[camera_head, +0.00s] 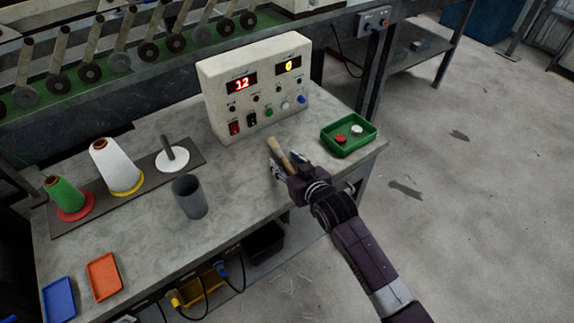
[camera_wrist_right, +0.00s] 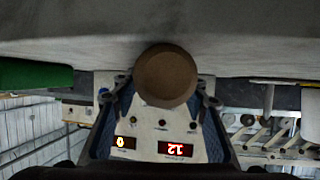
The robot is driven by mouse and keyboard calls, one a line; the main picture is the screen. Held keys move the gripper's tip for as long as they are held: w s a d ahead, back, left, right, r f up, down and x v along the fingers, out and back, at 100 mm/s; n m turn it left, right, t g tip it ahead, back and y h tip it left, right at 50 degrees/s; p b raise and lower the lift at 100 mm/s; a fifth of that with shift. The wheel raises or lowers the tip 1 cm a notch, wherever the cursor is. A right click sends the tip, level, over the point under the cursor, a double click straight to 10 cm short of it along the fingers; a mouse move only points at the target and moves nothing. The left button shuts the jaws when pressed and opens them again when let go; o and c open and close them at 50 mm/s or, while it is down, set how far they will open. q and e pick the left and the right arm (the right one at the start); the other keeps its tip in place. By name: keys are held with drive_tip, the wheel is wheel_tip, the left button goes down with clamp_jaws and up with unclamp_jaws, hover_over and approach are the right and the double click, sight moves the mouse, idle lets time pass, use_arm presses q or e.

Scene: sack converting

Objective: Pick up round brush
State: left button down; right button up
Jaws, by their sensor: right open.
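The round brush (camera_head: 280,152) shows in the head view as a light wooden handle on the grey workbench, in front of the control box. Its round brown end (camera_wrist_right: 165,77) faces the camera in the right wrist view, which is upside down. My right gripper (camera_head: 284,168) is at the brush with its fingers open. In the right wrist view the fingers (camera_wrist_right: 165,103) stand on either side of the brush, apart from it as far as I can tell. The gripper hides part of the brush in the head view.
A green tray (camera_head: 326,146) with red and white pieces lies right of the gripper. The control box (camera_head: 215,86) stands behind. A grey cup (camera_head: 190,198) stands left, with thread cones (camera_head: 113,165) beyond. Orange (camera_head: 104,276) and blue (camera_head: 58,300) trays lie front left.

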drive_tip(key=shift+c, duration=0.7)
clamp_jaws()
drive_tip(key=shift+r, duration=0.15)
